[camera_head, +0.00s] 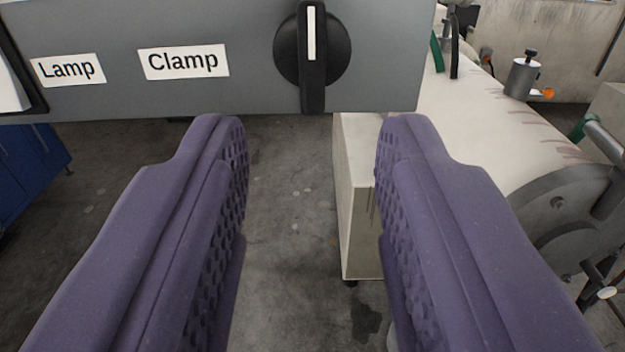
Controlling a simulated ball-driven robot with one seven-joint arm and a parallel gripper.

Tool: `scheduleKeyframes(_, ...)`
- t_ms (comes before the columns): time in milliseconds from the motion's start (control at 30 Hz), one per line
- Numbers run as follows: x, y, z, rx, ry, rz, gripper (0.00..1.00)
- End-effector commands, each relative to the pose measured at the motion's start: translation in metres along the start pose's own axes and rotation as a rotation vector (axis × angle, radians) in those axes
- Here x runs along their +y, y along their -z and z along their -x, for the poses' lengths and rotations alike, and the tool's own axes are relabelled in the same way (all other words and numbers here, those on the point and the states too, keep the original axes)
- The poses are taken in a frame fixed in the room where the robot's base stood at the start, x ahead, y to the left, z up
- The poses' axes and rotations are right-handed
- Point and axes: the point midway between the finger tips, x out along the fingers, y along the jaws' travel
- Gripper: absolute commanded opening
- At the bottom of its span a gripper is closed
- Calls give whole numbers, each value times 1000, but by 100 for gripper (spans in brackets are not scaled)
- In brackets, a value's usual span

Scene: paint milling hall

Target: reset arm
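My gripper (312,150) fills the lower part of the view. Its two purple padded fingers are wide apart and nothing is between them; the floor shows through the gap. The fingertips lie just below the lower edge of a grey control panel (240,80) in the picture. A black rotary knob (290,48) on the panel has its white mark pointing straight up, above the gap between the fingers. I cannot tell whether the fingertips touch the panel.
Labels "Lamp" (69,69) and "Clamp" (183,61) are on the panel. A cream machine (480,110) with round grey parts stands at right. A blue cabinet (30,165) stands at left. The concrete floor (290,200) between them looks clear.

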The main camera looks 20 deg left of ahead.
Motion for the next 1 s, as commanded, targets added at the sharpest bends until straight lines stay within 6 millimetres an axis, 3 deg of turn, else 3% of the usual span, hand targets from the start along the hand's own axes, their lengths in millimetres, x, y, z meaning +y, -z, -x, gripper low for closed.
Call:
scheduleKeyframes(433, 1, -1, 0, 0, -11, 9, 39)
scheduleKeyframes(667, 9, 4, 5, -34, -199, 118, 39)
scheduleKeyframes(767, 4, 15, 26, -60, -308, 136, 39)
scheduleKeyframes(1000, -43, 29, 113, -145, -392, 56, 39)
